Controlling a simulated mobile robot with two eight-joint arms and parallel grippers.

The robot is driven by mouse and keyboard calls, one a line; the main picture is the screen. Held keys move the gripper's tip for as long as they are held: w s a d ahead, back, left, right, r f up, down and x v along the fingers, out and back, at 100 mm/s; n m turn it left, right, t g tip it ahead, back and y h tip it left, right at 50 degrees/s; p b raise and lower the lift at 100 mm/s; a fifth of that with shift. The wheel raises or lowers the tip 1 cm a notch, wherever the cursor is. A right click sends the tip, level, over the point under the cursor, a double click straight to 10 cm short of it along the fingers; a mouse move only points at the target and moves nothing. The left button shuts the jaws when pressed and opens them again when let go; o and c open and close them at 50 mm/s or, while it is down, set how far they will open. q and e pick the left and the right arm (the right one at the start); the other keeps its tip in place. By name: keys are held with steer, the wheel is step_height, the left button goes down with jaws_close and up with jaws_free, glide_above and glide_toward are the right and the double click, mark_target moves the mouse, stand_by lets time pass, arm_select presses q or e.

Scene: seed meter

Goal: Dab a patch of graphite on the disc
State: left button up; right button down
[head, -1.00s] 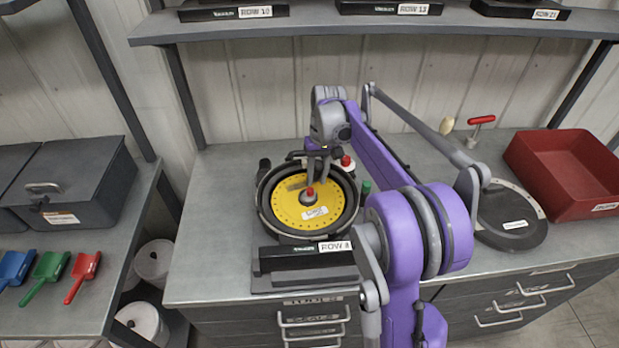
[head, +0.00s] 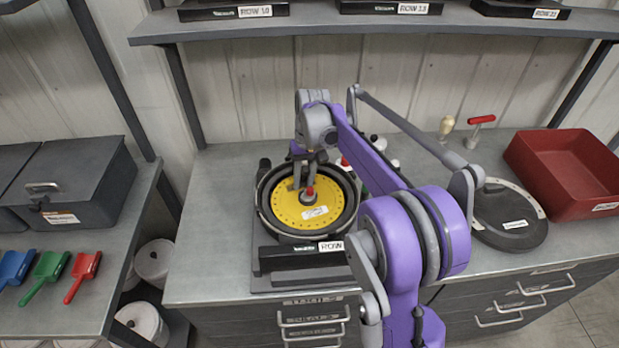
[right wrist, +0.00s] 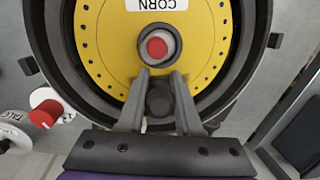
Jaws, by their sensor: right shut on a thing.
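The yellow disc (head: 285,208) lies in the round black seed meter (head: 264,216) on the bench, with a grey, red-topped hub (head: 309,192) at its middle. In the right wrist view the disc (right wrist: 108,50) has a ring of small holes and an upside-down CORN label. My right gripper (head: 304,174) is over the back part of the disc. In the right wrist view the gripper (right wrist: 158,82) is shut on a dark, round-ended thing (right wrist: 160,99), mostly hidden between the fingers, close to the hub (right wrist: 156,47). I cannot tell whether it touches the disc. My left gripper is not in view.
A black block labelled ROW (head: 300,258) stands in front of the meter. A red-topped knob (right wrist: 45,114) is beside it. A dark round lid-like plate (head: 510,225) and a red bin (head: 570,165) stand to the right. Scoops (head: 50,265) lie on the left bench.

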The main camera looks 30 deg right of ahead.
mark_target(284, 195)
steer(key=shift+w+a, duration=0.2)
steer(key=shift+a, duration=1.15)
steer(key=shift+w+a, duration=0.2)
steer(key=shift+a, duration=1.1)
steer(key=shift+s+d+r, duration=0.1)
steer(key=shift+s+d, duration=0.15)
steer(key=shift+d, duration=1.4)
steer(key=shift+s+d, duration=0.2)
steer(key=shift+d, duration=1.4)
steer(key=shift+s+d, duration=0.15)
steer(key=shift+d, duration=0.65)
steer(key=shift+s+d, duration=0.15)
steer(key=shift+d, duration=0.65)
steer(key=shift+w+a, duration=0.25)
steer(key=shift+a, duration=1.35)
steer(key=shift+w+a, duration=0.25)
steer(key=shift+a, duration=1.35)
steer(key=shift+w+a, duration=0.25)
steer(key=shift+a, duration=1.35)
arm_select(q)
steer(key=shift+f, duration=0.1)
arm_select(e)
steer(key=shift+r+p, duration=1.25)
steer(key=shift+r, duration=1.75)
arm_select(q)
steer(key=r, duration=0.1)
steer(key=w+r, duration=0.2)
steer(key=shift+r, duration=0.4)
arm_select(e)
steer(key=shift+w+f, duration=0.1)
